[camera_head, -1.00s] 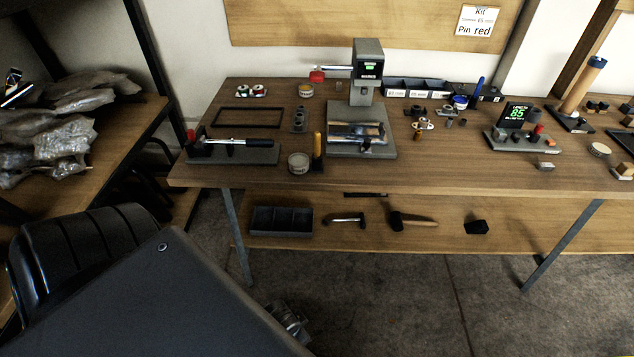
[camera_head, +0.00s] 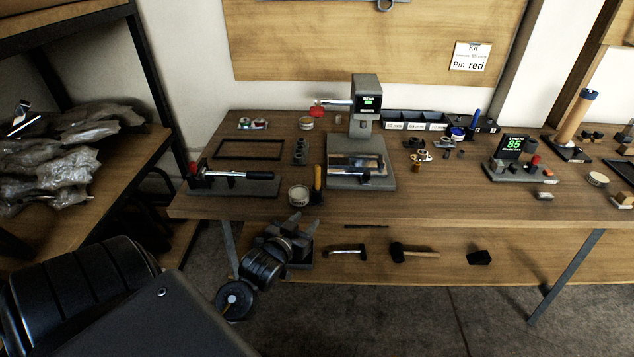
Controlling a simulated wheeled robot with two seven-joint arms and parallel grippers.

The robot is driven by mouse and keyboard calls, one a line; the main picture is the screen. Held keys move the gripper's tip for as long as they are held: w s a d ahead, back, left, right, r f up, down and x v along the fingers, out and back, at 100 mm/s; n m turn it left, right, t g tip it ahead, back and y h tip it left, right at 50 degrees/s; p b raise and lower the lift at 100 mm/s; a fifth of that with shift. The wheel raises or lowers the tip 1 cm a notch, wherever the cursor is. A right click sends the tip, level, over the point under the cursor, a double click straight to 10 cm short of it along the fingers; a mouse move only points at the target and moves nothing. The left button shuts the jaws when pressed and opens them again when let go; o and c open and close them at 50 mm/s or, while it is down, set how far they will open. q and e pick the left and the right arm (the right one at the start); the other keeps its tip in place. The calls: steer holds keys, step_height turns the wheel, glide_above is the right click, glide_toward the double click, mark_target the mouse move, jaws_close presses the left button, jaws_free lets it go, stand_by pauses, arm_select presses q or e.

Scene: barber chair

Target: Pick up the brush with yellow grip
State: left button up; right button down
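An upright yellow-orange grip (camera_head: 318,177), which looks like the brush, stands at the front edge of the workbench (camera_head: 430,200). It is just left of the press and right of a small round tin (camera_head: 298,195). Its lower end is dark and small. My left gripper (camera_head: 305,221) is below and slightly left of it in the picture, in front of the bench edge. Its two dark fingers point up toward the bench and look apart, with nothing seen between them. It does not touch the brush. My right gripper is not in view.
The grey press (camera_head: 366,120) stands right behind the brush. A lever tool on a dark base (camera_head: 235,186) lies to the left. A lower shelf (camera_head: 440,265) holds a hammer (camera_head: 412,251) and other tools. A shelf with plastic-wrapped bundles (camera_head: 60,155) stands at far left.

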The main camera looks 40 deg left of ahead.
mark_target(316, 182)
arm_select(q)
steer(key=shift+w+a+r+n+t+y+p, duration=0.15)
steer(key=shift+w+a+r+t, duration=0.2)
steer(key=shift+w+a+r, duration=0.65)
steer(key=shift+w+a+r+n+t+y+p, duration=0.1)
steer(key=shift+w+a+r+t+y, duration=0.3)
steer(key=shift+w, duration=1.15)
steer(key=shift+w+a+r+n+t+h+p, duration=0.1)
steer(key=shift+w+a+r+t, duration=0.35)
steer(key=shift+w+a, duration=0.65)
steer(key=x, duration=0.2)
steer(key=p+x, duration=0.1)
steer(key=x, duration=0.1)
steer(key=shift+w+d, duration=0.15)
steer(key=shift+d, duration=0.15)
steer(key=shift+w+a+f, duration=0.1)
steer(key=shift+w+a, duration=0.05)
steer(key=shift+w, duration=0.4)
jaws_close()
